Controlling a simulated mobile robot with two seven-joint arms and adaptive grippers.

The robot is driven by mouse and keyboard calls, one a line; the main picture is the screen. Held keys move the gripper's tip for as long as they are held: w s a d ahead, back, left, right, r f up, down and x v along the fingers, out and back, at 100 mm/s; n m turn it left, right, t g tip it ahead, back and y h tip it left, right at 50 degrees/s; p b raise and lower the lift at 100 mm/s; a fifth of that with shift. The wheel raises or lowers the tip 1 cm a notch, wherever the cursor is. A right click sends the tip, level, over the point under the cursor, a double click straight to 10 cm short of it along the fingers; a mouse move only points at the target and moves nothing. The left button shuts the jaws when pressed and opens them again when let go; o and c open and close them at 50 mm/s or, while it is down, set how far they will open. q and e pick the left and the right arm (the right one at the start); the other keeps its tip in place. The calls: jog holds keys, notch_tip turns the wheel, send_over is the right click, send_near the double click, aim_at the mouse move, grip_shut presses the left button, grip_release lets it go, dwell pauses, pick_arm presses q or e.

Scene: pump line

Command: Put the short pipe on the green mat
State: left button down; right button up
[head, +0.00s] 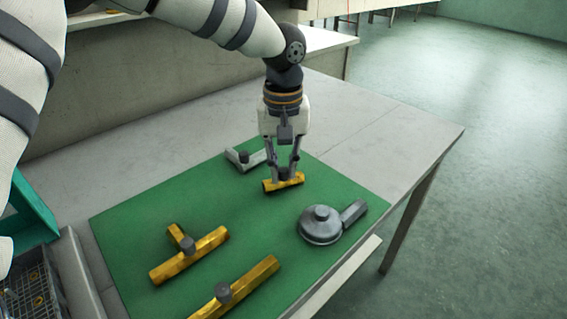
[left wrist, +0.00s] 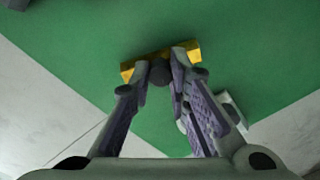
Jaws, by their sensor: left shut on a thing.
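The short pipe (head: 283,182) is a short yellow brass bar with a grey knob on it. My left gripper (head: 283,172) points down over it, its fingers closed on the knob. In the left wrist view the short pipe (left wrist: 135,68) lies across my fingertips (left wrist: 164,73), with the grey knob between them. The pipe is over the green mat (head: 180,205), at or very near its surface; I cannot tell whether it touches. The mat also shows in the left wrist view (left wrist: 80,45). My right gripper is not in view.
On the mat are a grey elbow piece (head: 243,160), a grey round pump part with a handle (head: 321,226), a brass tee (head: 190,255) and a longer brass pipe (head: 240,288). A teal bin (head: 30,218) and a grey crate (head: 35,285) stand at the left.

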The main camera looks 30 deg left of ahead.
aim_at(283, 169)
pick_arm(q)
jog(key=c, duration=1.5)
grip_release()
notch_tip(283, 169, up, 12)
jog(key=shift+r, duration=0.15)
